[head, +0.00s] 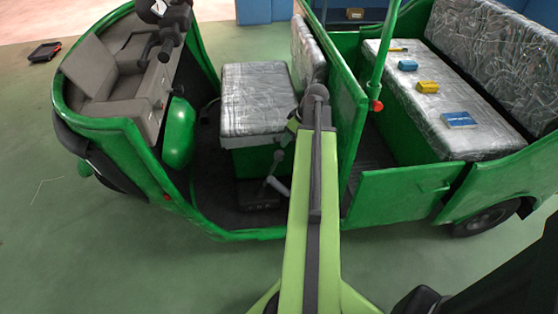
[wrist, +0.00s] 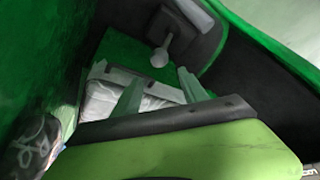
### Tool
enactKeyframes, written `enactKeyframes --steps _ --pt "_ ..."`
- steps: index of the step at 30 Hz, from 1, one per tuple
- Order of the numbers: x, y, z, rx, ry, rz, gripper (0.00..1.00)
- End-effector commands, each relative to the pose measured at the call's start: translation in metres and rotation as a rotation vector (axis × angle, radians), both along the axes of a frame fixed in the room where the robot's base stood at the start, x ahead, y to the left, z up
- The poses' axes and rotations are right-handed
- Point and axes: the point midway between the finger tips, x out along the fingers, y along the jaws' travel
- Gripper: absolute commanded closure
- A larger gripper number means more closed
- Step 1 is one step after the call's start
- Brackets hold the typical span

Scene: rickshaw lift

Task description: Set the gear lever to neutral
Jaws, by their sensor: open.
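The gear lever (wrist: 160,56) shows in the wrist view as a short stalk with a round grey knob, on a dark base in the footwell. In the head view, what looks like the same lever (head: 276,160) stands in front of the driver's seat, just left of my arm. Its exact setting cannot be read. My gripper (wrist: 160,86) is open, with its two green fingers pointing toward the lever. The knob appears beyond the fingertips, roughly between them and apart from them. In the head view my arm hides most of the gripper.
The plastic-wrapped driver's seat (head: 255,98) is close to my gripper. A light grey bar (wrist: 193,13) lies beside the lever.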

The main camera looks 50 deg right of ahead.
Motion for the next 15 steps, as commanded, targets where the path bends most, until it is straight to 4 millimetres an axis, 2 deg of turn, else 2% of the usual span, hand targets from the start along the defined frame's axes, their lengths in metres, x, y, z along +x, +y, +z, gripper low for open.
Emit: enactKeyframes --steps 1,12,15 --pt "0.005 -0.001 -0.023 0.0 0.0 0.0 0.49" --pt "0.035 0.001 -0.099 0.001 0.0 -0.003 0.49" --pt "0.041 0.001 -0.114 0.001 0.0 -0.004 0.49"
